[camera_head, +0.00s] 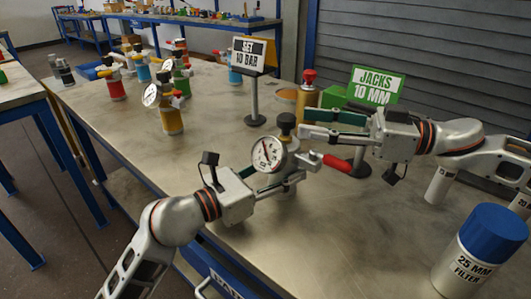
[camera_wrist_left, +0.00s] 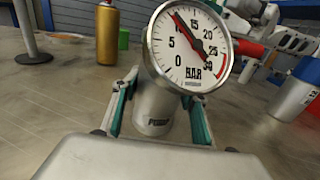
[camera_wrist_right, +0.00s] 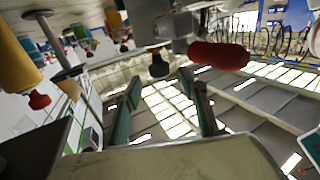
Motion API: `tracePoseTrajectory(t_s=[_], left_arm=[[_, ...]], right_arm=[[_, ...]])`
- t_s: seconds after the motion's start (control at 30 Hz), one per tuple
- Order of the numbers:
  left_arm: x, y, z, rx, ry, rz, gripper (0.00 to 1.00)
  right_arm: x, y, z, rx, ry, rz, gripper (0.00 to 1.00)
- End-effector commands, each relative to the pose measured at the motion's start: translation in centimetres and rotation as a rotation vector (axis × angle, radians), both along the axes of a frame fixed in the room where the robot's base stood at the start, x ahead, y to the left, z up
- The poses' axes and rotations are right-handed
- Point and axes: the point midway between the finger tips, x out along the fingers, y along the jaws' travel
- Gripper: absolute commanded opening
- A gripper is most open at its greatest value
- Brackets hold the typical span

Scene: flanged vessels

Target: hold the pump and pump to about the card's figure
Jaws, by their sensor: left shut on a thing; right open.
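The grey pump, labelled on its front, stands on the bench; its body shows in the left wrist view (camera_wrist_left: 153,108). Its round white gauge (camera_head: 268,154) faces me, and in the left wrist view the gauge (camera_wrist_left: 188,45) has its needle near 10. My left gripper (camera_head: 287,172) is shut on the pump body, one finger on each side. The pump's lever has a red grip (camera_head: 338,163), also in the right wrist view (camera_wrist_right: 217,55). My right gripper (camera_head: 306,125) is open and empty above the lever, beside the red grip. The card (camera_head: 249,54) reads SET 10 BAR.
A yellow vessel with a red knob (camera_head: 307,97) and a green JACKS 10 MM sign (camera_head: 375,86) stand behind the right gripper. A blue-capped 25 MM FILTER can (camera_head: 473,250) stands front right.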

Motion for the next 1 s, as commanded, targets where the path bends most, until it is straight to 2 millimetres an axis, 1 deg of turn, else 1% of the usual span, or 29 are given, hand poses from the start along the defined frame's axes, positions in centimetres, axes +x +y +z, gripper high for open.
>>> tracePoseTrajectory(t_s=[0.23, 0.37, 0.47, 0.6, 0.8, 0.9, 1.0], left_arm=[[0.0, 0.0, 0.0, 0.0, 0.0, 0.001, 0.08], [0.0, 0.0, 0.0, 0.0, 0.0, 0.001, 0.08], [0.0, 0.0, 0.0, 0.0, 0.0, 0.001, 0.08], [0.0, 0.0, 0.0, 0.0, 0.0, 0.001, 0.08], [0.0, 0.0, 0.0, 0.0, 0.0, 0.001, 0.08], [0.0, 0.0, 0.0, 0.0, 0.0, 0.001, 0.08], [0.0, 0.0, 0.0, 0.0, 0.0, 0.001, 0.08]], right_arm=[[0.0, -0.1, 0.0, 0.0, 0.0, -0.001, 0.42], [-0.1, -1.2, 0.0, 0.0, 0.0, -0.004, 0.42], [-0.4, -2.8, -0.1, -0.001, 0.0, -0.006, 0.42], [-1.0, -5.7, -0.1, 0.0, 0.0, -0.006, 0.42], [-1.8, -9.3, 0.0, 0.0, 0.0, -0.003, 0.42], [-2.1, -10.6, -0.1, 0.0, 0.002, -0.002, 0.42], [-2.3, -11.4, 0.0, 0.0, 0.0, -0.001, 0.42]])
